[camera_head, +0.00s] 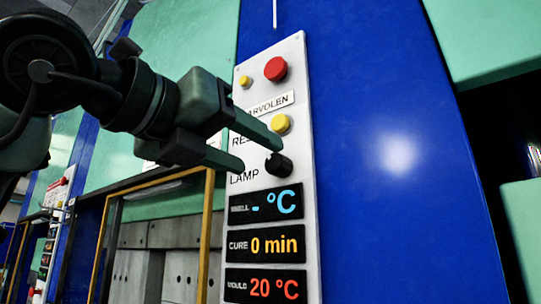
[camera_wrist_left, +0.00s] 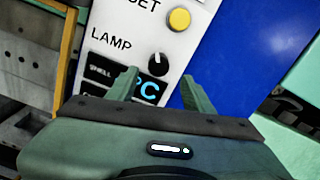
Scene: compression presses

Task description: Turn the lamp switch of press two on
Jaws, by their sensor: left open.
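A white control panel (camera_head: 297,150) on a blue press column carries the black lamp switch (camera_head: 279,165), a round knob beside the word LAMP. In the left wrist view the same knob (camera_wrist_left: 158,63) shows a white pointer mark, near upright and tilted slightly. My left gripper (camera_head: 262,155) is open and empty, its two green fingers pointing at the panel just left of the knob. In the left wrist view its fingers (camera_wrist_left: 160,88) lie below the knob, one on each side, and it looks apart from them. My right gripper is not in view.
Above the knob are a yellow button (camera_head: 280,123), a red button (camera_head: 275,69) and a small yellow button (camera_head: 245,81). Below are displays, including the cure display (camera_head: 265,245). Another panel (camera_head: 57,195) stands far left. A yellow-edged frame (camera_head: 207,235) is left of the near panel.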

